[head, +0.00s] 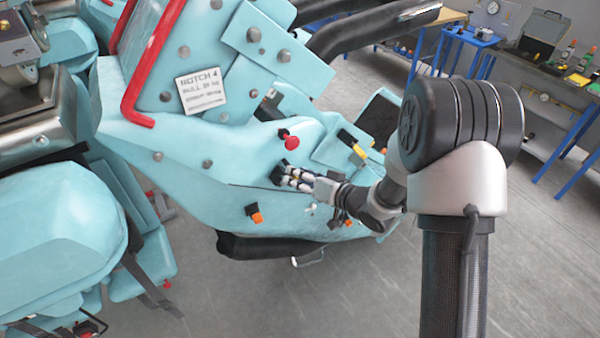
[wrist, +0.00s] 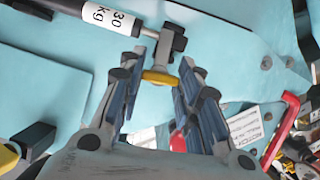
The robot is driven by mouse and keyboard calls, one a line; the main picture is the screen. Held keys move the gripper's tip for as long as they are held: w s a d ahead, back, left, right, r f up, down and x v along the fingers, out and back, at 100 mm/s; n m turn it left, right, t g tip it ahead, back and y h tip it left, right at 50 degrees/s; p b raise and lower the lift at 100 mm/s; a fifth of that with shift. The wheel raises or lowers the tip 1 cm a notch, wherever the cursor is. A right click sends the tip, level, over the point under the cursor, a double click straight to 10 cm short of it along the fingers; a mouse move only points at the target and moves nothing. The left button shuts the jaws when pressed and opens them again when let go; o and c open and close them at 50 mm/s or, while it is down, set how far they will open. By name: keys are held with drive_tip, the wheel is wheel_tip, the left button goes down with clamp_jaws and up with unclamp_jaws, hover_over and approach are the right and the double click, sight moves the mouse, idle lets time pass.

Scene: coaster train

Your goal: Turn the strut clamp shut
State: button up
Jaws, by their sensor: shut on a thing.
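The strut (wrist: 112,20), a dark and white cylinder marked "30 kg" with a thin metal rod, lies against the turquoise panel in the wrist view. A dark clamp block (wrist: 172,42) sits at the rod's end, with a yellow piece (wrist: 160,78) on its near side. My gripper (wrist: 160,76) has its two fingers on either side of the yellow piece and is shut on it. In the head view my gripper (head: 290,176) reaches the turquoise side panel, and a dark block (head: 277,174) shows at its fingertips. The clamp's yellow piece is too small to tell there.
A red knob (head: 291,141) stands out just above my gripper. A white sign (head: 202,90) and a red bar (head: 150,60) are at the upper left. Orange-tipped fittings (head: 255,215) sit below. Workbenches (head: 560,85) stand behind, with open floor between.

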drive_tip(key=shift+r+m+y, duration=0.1)
drive_tip(key=shift+m+y, duration=0.2)
drive_tip(key=shift+m, duration=0.1)
drive_tip(key=shift+c, duration=0.2)
drive_tip(key=shift+p, duration=0.35)
drive_tip(key=o, duration=1.1)
drive_tip(key=shift+d, duration=0.1)
drive_tip(key=v, duration=1.1)
drive_tip(key=shift+s+d, duration=0.3)
drive_tip(key=shift+w, duration=0.1)
